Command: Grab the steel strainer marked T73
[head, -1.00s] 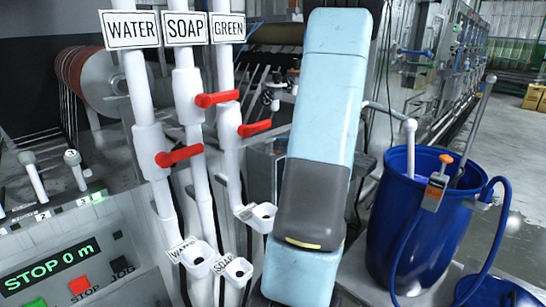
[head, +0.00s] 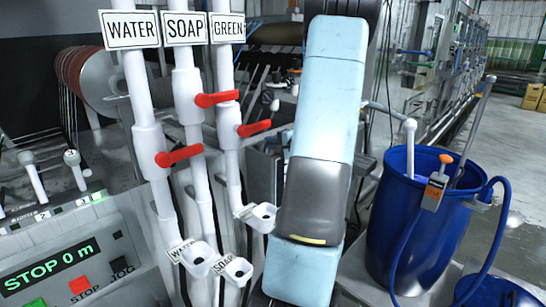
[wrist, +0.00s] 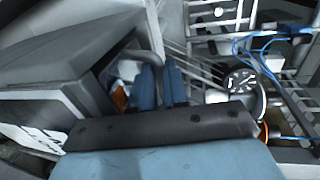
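I cannot make out a steel strainer or a T73 mark in either view. My gripper (wrist: 160,82) shows in the wrist view as two blue fingers close side by side. A narrow dark gap seems to lie between them, and blur hides whether anything is held. A pale rounded thing and an orange patch (wrist: 119,98) lie just left of the fingers; I cannot tell what they are. In the head view my blue and grey arm hides my gripper.
A blue barrel (head: 405,235) stands right. The wrist view shows a dial gauge (wrist: 244,92), blue cables (wrist: 262,62) and a grey box (wrist: 70,70).

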